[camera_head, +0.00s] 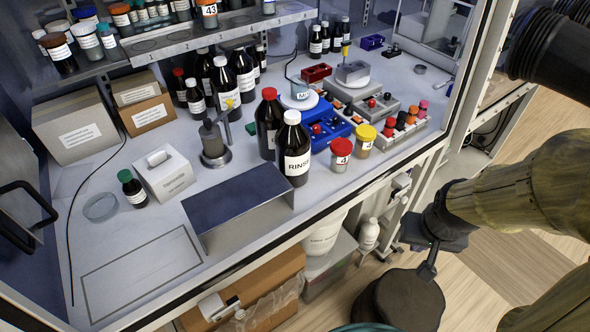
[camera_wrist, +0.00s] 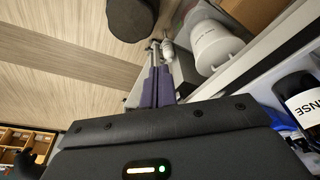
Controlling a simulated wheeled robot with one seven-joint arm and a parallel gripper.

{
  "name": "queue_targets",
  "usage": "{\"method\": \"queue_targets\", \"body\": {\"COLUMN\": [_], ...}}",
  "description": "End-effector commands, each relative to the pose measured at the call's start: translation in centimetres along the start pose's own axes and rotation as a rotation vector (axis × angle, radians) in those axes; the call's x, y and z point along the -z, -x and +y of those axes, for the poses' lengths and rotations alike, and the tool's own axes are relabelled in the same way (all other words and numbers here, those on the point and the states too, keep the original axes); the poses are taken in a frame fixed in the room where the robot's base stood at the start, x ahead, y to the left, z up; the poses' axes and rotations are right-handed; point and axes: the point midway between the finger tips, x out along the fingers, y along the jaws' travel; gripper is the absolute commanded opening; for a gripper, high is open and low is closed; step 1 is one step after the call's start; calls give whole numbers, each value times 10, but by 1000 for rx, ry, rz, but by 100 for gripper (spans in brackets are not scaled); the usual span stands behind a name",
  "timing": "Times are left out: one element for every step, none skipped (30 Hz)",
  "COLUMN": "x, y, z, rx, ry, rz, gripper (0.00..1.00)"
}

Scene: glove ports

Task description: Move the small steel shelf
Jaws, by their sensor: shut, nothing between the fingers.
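The small steel shelf (camera_head: 240,203) stands on the white bench inside the cabinet, near the front edge. It is a bent steel sheet with a dark, flat top and a brighter front face. A dark-outlined empty rectangle (camera_head: 187,232) is marked on the bench to its left. The shelf is not seen in the wrist view.
The RINSE bottle (camera_head: 292,152) stands close behind the shelf's right end. A white box (camera_head: 166,176) and a dark vial (camera_head: 132,190) are behind its left side. A black stool (camera_head: 400,305) and a cardboard box (camera_head: 255,285) stand below the bench. The cabinet frame edges the opening.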

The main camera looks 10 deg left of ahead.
Motion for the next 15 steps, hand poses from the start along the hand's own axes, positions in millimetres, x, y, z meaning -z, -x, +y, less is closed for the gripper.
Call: {"method": "queue_targets", "body": {"x": [7,13,23,33,45,62,76,92,112,127,142,160,172,184,198], "y": [-1,-2,-4,-6,-8,-11,-13,-16,-20,-22,-25,-29,-32,-34,-38], "z": [2,4,4,6,8,11,13,14,14,13,11,6,2,-3,-10], "rx": [-6,-12,-18,-24,-28,-30,-28,-21,-4,15,40,81,117,159,220], "ry": [-2,-4,-3,-5,-9,-13,-17,-20,-24,-26,-26,-29,-29,-30,-31], "rz": [14,29,54,79,107,152,189,229,282,322,360,407,438,467,499], "gripper": [0,0,0,0,0,0,0,0,0,0,0,0,0,0,0]}}
